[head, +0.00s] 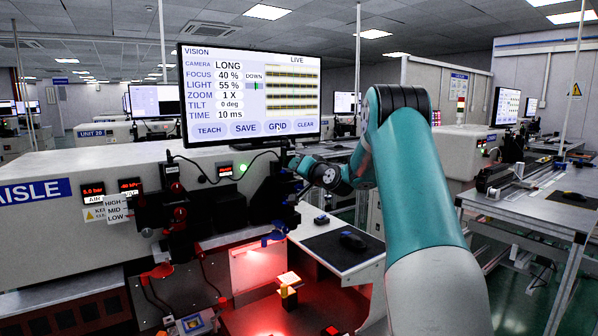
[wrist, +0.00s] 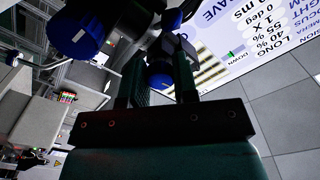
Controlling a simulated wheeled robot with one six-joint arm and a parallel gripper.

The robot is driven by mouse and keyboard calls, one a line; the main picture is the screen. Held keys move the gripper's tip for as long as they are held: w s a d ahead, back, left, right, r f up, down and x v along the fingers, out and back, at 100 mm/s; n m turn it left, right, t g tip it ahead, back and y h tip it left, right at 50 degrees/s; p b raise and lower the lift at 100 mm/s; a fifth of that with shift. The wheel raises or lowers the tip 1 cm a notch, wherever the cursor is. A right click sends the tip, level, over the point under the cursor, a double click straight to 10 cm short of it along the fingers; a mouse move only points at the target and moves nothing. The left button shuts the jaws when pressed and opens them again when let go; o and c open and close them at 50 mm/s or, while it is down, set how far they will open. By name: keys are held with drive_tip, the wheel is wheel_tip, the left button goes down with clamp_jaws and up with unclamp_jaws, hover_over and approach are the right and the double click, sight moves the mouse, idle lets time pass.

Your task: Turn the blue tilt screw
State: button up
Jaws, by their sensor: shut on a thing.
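My gripper (head: 298,165) is in front of the black camera assembly, just below the monitor. In the wrist view my gripper (wrist: 158,78) has its two dark fingers on either side of a round blue knob, which I take to be the blue tilt screw (wrist: 158,73). It is shut on that knob. The dark fingers and camera parts hide much of the knob, and I cannot make it out in the head view. The monitor (head: 250,92) reads TILT 0 deg, with a DOWN marker beside a live picture of yellow lines.
A larger black cylinder with a blue end (wrist: 80,38) sits close beside the fingers in the wrist view. A blue lever (head: 275,236) and red-orange knobs (head: 158,272) are lower on the machine. A red-lit work area (head: 258,268) lies below. A side table (head: 345,262) holds a mouse.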

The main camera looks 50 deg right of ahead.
drive_tip(key=shift+m, duration=0.6)
drive_tip(key=o, duration=0.6)
drive_tip(key=shift+o, duration=0.2)
drive_tip(key=shift+s, duration=0.1)
drive_tip(key=b+v, duration=0.7)
drive_tip(key=v, duration=1)
drive_tip(key=shift+s+b, duration=0.15)
drive_tip(key=shift+b, duration=0.2)
drive_tip(key=shift+a, duration=0.1)
